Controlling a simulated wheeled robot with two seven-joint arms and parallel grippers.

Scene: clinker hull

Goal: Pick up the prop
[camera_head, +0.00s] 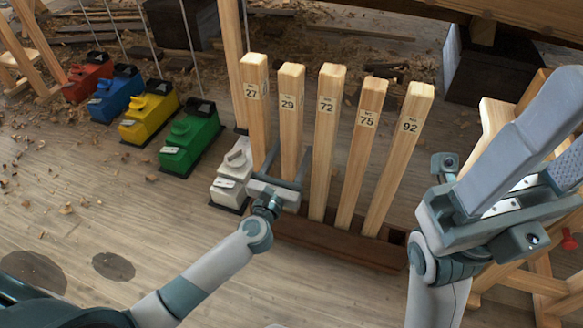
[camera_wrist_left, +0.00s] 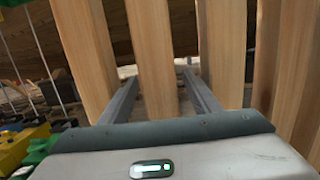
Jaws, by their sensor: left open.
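Several pale wooden props stand in a row, slightly fanned, in a brown rack (camera_head: 330,246), with labels near their tops. They are prop 27 (camera_head: 255,110), prop 29 (camera_head: 290,120), prop 72 (camera_head: 325,140), prop 75 (camera_head: 361,150) and prop 92 (camera_head: 398,155). My left gripper (camera_head: 288,166) is open, low at the left props. In the left wrist view, one prop (camera_wrist_left: 153,60), apparently 29, stands between its fingers, with visible gaps beside it. My right gripper (camera_head: 560,135) is raised at the right, close to the camera, away from the props; its finger opening is unclear.
Red (camera_head: 88,78), blue (camera_head: 116,95), yellow (camera_head: 149,112), green (camera_head: 190,138) and white (camera_head: 234,172) blocks with rods line up left of the rack. Wooden trestle parts stand at the right. Wood chips litter the floor; the front left floor is mostly clear.

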